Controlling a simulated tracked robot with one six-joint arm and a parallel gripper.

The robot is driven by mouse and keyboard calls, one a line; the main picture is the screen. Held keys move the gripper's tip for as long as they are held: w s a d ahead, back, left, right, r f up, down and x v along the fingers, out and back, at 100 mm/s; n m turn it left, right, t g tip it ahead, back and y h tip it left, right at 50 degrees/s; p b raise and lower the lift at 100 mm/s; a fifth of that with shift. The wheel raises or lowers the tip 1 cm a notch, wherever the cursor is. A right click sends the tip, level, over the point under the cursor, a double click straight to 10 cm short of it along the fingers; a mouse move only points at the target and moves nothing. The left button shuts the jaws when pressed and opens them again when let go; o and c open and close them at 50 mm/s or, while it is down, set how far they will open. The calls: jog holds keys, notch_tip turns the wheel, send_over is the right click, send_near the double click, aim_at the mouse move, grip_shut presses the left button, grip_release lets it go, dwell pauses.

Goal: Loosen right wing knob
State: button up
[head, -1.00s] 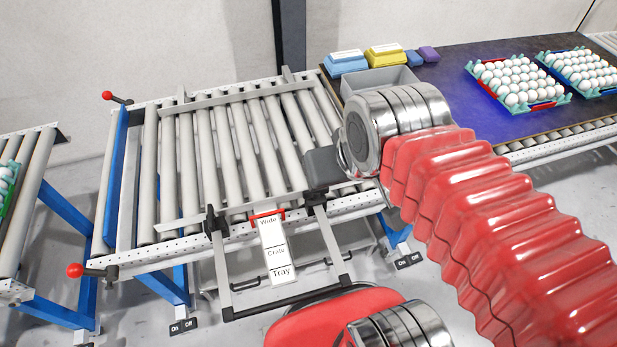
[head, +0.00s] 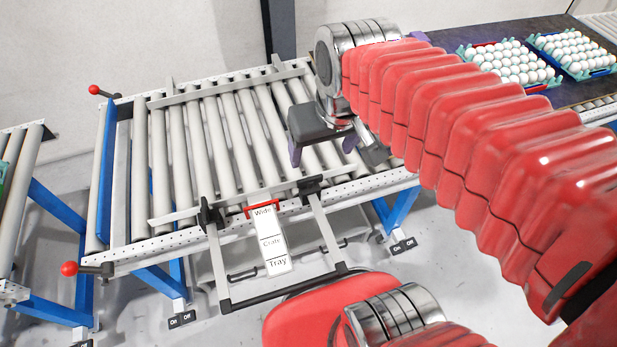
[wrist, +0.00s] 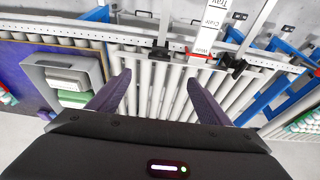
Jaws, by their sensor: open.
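The right wing knob (head: 311,187) is a black knob on the front rail of the roller conveyor, at the right end of the guide frame. The left wing knob (head: 210,215) is its twin. In the wrist view, which looks upside down, the right knob (wrist: 160,55) is left of the left knob (wrist: 232,62). My gripper (head: 322,156) is open and empty above the rollers, behind the right knob and apart from it. Its two purple fingers (wrist: 158,84) point toward the rail in the wrist view, with the right knob beyond the gap between them.
A white label strip (head: 272,245) reading Wide, Crate, Tray hangs between the knobs, with a red marker at Wide. The rollers (head: 215,150) are empty. Red-tipped levers (head: 70,269) stick out at left. Egg trays (head: 510,68) stand on the table at far right.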

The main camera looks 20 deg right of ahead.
aim_at(309, 178)
jog(key=w+f+g, duration=0.3)
jog(key=w+f, duration=0.2)
jog(key=w, duration=0.2)
jog(key=shift+w+f+g, duration=0.2)
jog(key=shift+g, duration=0.1)
jog(key=shift+d+f, duration=0.1)
notch_tip(309, 178, down, 14)
jog(key=shift+r, duration=0.2)
dwell(0.5)
jog(key=c, duration=1)
